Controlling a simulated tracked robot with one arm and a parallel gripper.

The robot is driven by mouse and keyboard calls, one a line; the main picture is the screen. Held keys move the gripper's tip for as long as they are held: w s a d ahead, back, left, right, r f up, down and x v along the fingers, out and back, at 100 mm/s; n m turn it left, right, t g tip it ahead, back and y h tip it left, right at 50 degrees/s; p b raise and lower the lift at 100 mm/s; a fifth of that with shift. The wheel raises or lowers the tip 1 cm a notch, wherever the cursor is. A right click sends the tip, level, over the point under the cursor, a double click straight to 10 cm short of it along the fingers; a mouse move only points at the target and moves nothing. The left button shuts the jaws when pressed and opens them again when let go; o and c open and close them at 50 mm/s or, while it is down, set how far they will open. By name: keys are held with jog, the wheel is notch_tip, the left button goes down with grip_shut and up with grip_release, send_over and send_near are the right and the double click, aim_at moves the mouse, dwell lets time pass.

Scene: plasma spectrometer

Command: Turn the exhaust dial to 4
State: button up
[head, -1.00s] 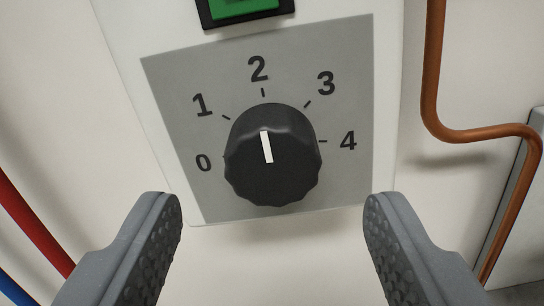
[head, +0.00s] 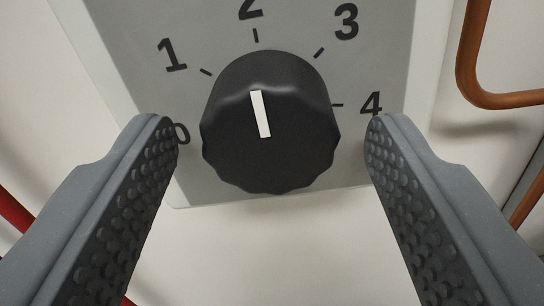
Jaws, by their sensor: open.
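The exhaust dial is a black round knob (head: 272,150) with a scalloped edge, in the middle of the head view. Its white pointer line points up, at about the 2 mark. It is on a grey scale plate (head: 120,40) with numbers 0 to 4; the 4 is at the right and the 2 is partly cut off at the top. My gripper (head: 272,125) is open, with one finger to the left of the knob and one to the right. Gaps show between both fingers and the knob. The left finger partly covers the 0.
A copper pipe (head: 475,60) runs down the wall at the right and bends outward. A red tube (head: 14,212) shows at the lower left. The pale wall (head: 270,255) below the plate is clear.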

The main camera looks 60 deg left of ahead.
jog(key=c, duration=1)
jog(key=shift+w+d, duration=0.1)
jog(key=shift+d, duration=0.2)
jog(key=shift+a+r, duration=0.15)
jog(key=shift+a, duration=0.05)
jog(key=shift+a, duration=0.1)
